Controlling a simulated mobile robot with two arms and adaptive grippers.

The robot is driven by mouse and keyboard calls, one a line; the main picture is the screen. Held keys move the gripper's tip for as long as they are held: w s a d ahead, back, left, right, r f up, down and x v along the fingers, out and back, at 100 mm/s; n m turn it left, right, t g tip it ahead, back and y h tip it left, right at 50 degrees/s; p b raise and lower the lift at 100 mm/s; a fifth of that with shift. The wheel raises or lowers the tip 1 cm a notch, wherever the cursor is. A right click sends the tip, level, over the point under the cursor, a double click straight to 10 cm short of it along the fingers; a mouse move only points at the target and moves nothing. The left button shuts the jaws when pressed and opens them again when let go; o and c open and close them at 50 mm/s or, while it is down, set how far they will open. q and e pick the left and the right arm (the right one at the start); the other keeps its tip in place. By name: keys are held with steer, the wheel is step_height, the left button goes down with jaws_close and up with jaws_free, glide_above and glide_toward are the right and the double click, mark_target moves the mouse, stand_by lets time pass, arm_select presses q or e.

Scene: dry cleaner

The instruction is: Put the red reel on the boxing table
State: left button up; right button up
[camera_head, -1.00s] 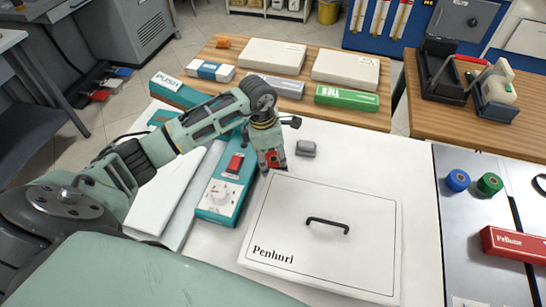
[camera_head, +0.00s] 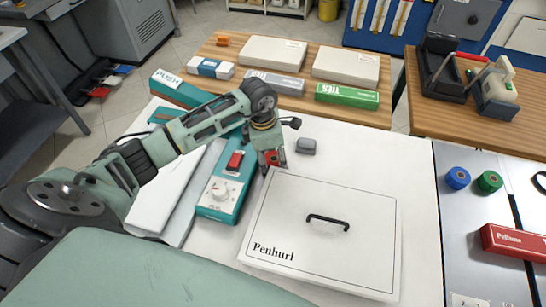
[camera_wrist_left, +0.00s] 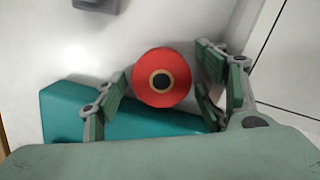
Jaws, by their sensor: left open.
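The red reel (camera_wrist_left: 150,93) stands on the white table, with its round end and dark centre hole facing the wrist camera. In the head view only a small red part of it (camera_head: 272,158) shows behind my fingers. My left gripper (camera_head: 268,164) points down over it. In the left wrist view the open fingers (camera_wrist_left: 160,82) stand on either side of the reel, with gaps visible. No table is labelled as the boxing table. A wooden table (camera_head: 395,68) with boxes is at the back, and a grey table (camera_head: 476,225) with blue and green reels is at right.
A white lidded panel marked Penhurl (camera_head: 295,215) lies right in front of the gripper. A teal device (camera_head: 222,195) is close on its left, and a small grey block (camera_head: 306,146) sits to the right. A red box (camera_head: 508,243) lies on the grey table.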

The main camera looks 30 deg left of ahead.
mark_target(267, 159)
arm_select(q)
steer(key=shift+r, duration=0.3)
step_height(267, 159, up, 12)
steer(key=s+a+b, duration=0.1)
steer(key=shift+a+f+b, duration=0.2)
steer(key=shift+b, duration=0.2)
